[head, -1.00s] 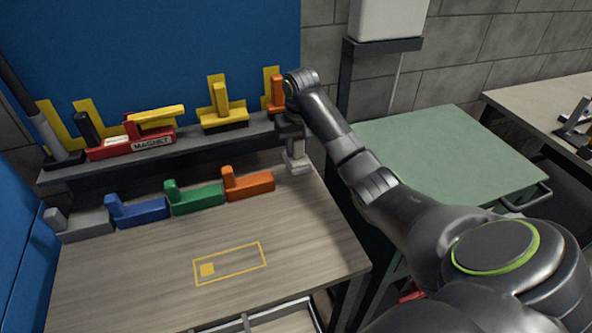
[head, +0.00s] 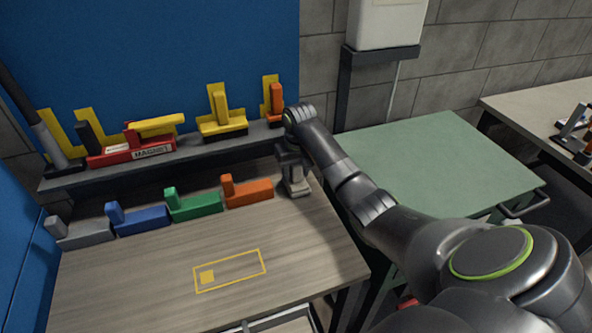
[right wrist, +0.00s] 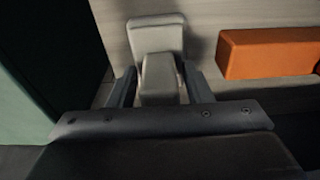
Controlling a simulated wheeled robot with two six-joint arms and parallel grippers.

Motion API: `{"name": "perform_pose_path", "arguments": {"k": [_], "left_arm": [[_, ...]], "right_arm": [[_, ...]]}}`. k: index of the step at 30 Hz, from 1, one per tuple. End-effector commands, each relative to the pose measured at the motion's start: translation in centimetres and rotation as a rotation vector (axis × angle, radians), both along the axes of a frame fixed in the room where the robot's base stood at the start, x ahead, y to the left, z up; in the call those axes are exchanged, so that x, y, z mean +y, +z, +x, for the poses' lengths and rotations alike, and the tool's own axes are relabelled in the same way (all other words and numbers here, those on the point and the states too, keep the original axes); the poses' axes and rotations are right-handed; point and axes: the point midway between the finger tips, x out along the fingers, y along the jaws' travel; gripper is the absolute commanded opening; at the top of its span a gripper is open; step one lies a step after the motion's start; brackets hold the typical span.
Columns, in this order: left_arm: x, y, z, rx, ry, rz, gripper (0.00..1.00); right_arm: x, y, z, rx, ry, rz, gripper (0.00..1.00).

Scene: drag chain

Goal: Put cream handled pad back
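The cream handled pad (head: 298,188) is at the right end of the row of coloured pads, near the table's right edge. My right gripper (head: 293,168) points down over it and is shut on its upright handle. In the right wrist view the handle (right wrist: 160,78) stands between the two fingers, with the pad's wider block (right wrist: 157,35) beyond it. I cannot tell whether the pad's underside touches the table. My left gripper is not in view.
Orange (head: 250,193), green (head: 195,206), blue (head: 140,220) and grey (head: 84,235) pads line the table's back. A yellow-outlined rectangle (head: 230,270) on the table (head: 130,285) is empty. A shelf (head: 260,137) with yellow, red and orange items stands behind. A green table (head: 440,160) is right.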

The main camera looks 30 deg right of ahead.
Motion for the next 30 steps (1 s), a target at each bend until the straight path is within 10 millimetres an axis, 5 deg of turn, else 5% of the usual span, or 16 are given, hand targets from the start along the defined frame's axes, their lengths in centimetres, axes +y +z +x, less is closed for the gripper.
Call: {"name": "perform_pose_path", "arguments": {"k": [13, 22, 26, 30], "left_arm": [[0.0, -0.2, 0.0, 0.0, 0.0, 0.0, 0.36], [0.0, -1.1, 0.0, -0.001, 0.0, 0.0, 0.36], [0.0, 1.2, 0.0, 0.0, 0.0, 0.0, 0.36], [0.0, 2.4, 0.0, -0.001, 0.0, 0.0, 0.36]], "right_arm": [[-0.1, 1.0, 0.0, -0.004, 0.001, -0.001, 0.51], [0.1, 7.4, -0.7, -0.009, 0.001, -0.002, 0.51], [0.2, 10.9, -1.1, -0.003, 0.001, -0.002, 0.51], [0.3, 11.6, -1.3, 0.0, 0.0, 0.0, 0.51]]}}
